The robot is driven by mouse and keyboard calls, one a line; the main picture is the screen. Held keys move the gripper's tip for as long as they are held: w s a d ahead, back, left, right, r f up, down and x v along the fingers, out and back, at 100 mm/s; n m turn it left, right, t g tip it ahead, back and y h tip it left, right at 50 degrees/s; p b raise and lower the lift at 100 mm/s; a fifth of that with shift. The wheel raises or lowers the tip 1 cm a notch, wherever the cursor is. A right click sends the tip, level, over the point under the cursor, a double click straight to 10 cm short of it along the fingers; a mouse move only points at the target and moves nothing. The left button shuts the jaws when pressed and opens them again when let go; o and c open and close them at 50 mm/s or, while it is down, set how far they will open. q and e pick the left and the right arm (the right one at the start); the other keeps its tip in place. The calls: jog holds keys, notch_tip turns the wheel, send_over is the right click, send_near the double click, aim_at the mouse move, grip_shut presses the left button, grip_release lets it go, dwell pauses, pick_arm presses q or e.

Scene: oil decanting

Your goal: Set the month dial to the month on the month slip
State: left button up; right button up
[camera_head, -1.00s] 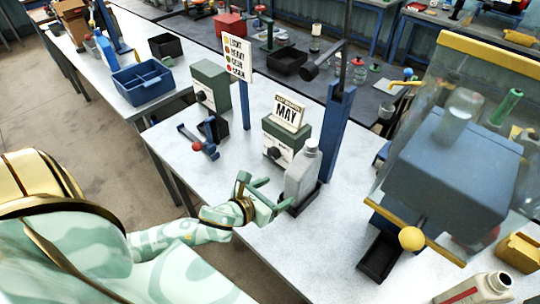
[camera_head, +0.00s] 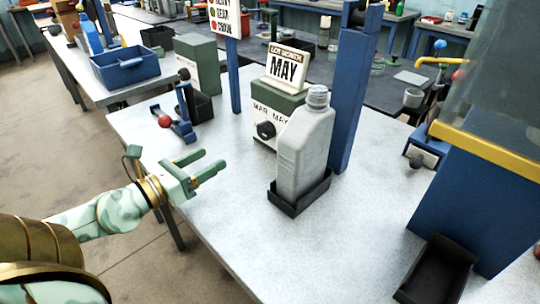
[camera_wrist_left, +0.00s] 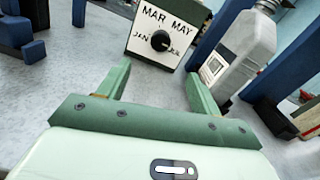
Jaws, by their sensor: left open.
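The month slip (camera_head: 286,68) reads "LOT MONTH MAY" and stands on top of a green box (camera_head: 290,103) with a white face. The month dial (camera_head: 266,130) is a black knob on that face; it also shows in the left wrist view (camera_wrist_left: 160,41), among the labels JAN, MAR, MAY and JUL. I cannot tell for sure which label it points at. My left gripper (camera_head: 212,160) is open and empty, in front of the dial and apart from it. In the left wrist view the dial lies beyond and between the fingers (camera_wrist_left: 158,75). My right gripper is not in view.
A grey jug (camera_head: 305,150) stands in a black tray (camera_head: 301,195) just right of the dial box. A blue post (camera_head: 350,95) rises behind it. A red-knobbed lever (camera_head: 165,121) and another green box (camera_head: 196,62) are at left. The table front is clear.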

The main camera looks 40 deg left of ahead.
pick_arm(q)
jog(key=shift+w+f, duration=0.15)
jog(key=shift+f, duration=0.3)
jog(key=shift+r, duration=0.25)
jog(key=p, duration=0.5)
send_near(262, 133)
jog(key=w, duration=0.6)
jog(key=w+d+p, duration=0.1)
jog(key=w, duration=0.2)
jog(key=shift+w, duration=0.35)
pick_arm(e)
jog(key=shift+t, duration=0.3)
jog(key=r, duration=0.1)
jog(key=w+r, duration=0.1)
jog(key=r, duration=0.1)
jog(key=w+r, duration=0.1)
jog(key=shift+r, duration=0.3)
pick_arm(q)
jog(key=c, duration=1)
